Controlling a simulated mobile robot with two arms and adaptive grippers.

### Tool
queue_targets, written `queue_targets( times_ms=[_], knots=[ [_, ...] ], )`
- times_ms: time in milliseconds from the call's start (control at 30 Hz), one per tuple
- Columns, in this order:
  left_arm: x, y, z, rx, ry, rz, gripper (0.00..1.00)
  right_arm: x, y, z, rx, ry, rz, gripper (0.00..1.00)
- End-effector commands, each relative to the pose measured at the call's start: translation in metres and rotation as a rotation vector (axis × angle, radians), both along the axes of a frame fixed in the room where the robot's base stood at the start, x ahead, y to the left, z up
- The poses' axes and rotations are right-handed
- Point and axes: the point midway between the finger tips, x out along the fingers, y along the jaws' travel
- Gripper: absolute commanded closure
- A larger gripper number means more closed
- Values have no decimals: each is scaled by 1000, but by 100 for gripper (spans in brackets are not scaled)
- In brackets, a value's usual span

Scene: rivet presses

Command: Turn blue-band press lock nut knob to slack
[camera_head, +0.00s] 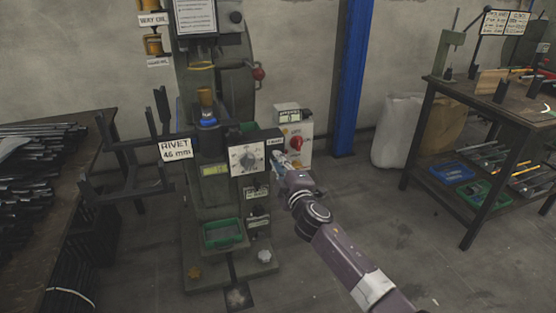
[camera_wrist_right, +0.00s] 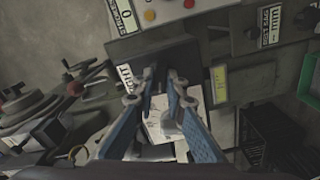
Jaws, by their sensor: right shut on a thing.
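The press (camera_head: 207,178) stands against the wall, with a blue band (camera_head: 208,123) around its ram. A dark box (camera_head: 262,139) on its right side carries a white dial (camera_head: 247,158). My right gripper (camera_head: 278,157) is at the right side of this box, just under a small label. In the right wrist view the two blue-padded fingers of the gripper (camera_wrist_right: 162,85) close in against the dark box (camera_wrist_right: 150,50). They are shut on the lock nut knob, which is mostly hidden between the fingertips. My left gripper is not in view.
A control box (camera_head: 293,138) with a red knob stands just behind my right gripper. A green tray (camera_head: 222,233) sits low on the press. Black forked brackets (camera_head: 150,135) stick out at left. A tool bench (camera_head: 480,105) stands at right, with open floor before it.

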Motion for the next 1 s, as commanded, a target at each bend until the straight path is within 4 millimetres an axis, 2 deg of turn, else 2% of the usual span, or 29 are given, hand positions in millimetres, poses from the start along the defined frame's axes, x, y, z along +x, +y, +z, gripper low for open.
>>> queue_targets(
  times_ms=[400,933,967,1000],
  knots=[
    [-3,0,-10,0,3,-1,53,0,1,-2,-173,-54,2,100],
    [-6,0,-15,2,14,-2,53,-1,1,-2,-194,-60,2,100],
    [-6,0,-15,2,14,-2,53,-1,1,-2,-194,-60,2,88],
    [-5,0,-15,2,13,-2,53,-1,1,-3,-194,-60,2,83]
  ],
)
